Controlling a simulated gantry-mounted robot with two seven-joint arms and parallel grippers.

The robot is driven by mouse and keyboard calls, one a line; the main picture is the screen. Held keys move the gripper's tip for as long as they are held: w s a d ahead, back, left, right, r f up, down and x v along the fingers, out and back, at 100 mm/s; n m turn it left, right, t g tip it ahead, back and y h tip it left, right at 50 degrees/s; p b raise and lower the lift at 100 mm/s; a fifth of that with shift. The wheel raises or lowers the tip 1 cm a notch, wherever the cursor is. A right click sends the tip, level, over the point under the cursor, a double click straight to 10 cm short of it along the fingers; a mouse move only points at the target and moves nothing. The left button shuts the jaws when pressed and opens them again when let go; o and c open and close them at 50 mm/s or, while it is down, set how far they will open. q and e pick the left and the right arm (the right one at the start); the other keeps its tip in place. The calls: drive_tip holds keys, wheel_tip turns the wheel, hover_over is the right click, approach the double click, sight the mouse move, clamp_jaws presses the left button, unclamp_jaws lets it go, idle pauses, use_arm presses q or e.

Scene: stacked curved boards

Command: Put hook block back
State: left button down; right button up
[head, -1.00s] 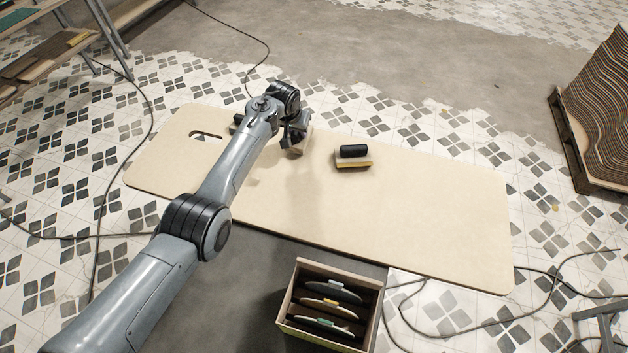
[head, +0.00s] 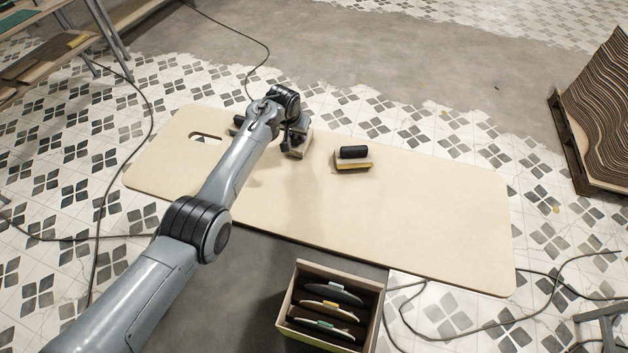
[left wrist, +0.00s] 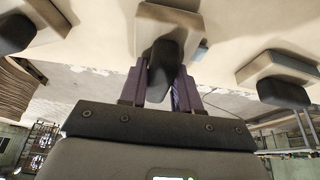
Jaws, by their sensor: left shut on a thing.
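My left gripper (head: 296,134) is shut on a pale wooden block (head: 298,149) with a black handle, over the left-middle of the beige board (head: 420,220). The left wrist view shows the held block (left wrist: 172,18) with its dark handle (left wrist: 163,70) between the fingers (left wrist: 160,85). I cannot tell whether the block touches the board. A similar block (head: 352,161) with a black handle sits on the board to the right. Another dark-handled block (head: 238,121) is mostly hidden behind my left arm. The blocks' undersides are hidden. My right gripper is not in view.
An open box (head: 284,318) holding several discs stands at the board's front edge. Curved boards (head: 600,110) are stacked on a pallet at the right. A shelf (head: 50,50) is at the upper left. Cables cross the floor. The board's right half is clear.

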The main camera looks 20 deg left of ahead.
use_arm(q)
drive_tip(key=shift+f, duration=0.25)
drive_tip(key=c, duration=0.7)
unclamp_jaws()
drive_tip(key=shift+s+r, duration=0.15)
drive_tip(key=shift+r, duration=0.35)
drive_tip(key=shift+p+v, duration=1.6)
drive_tip(key=shift+v, duration=3.25)
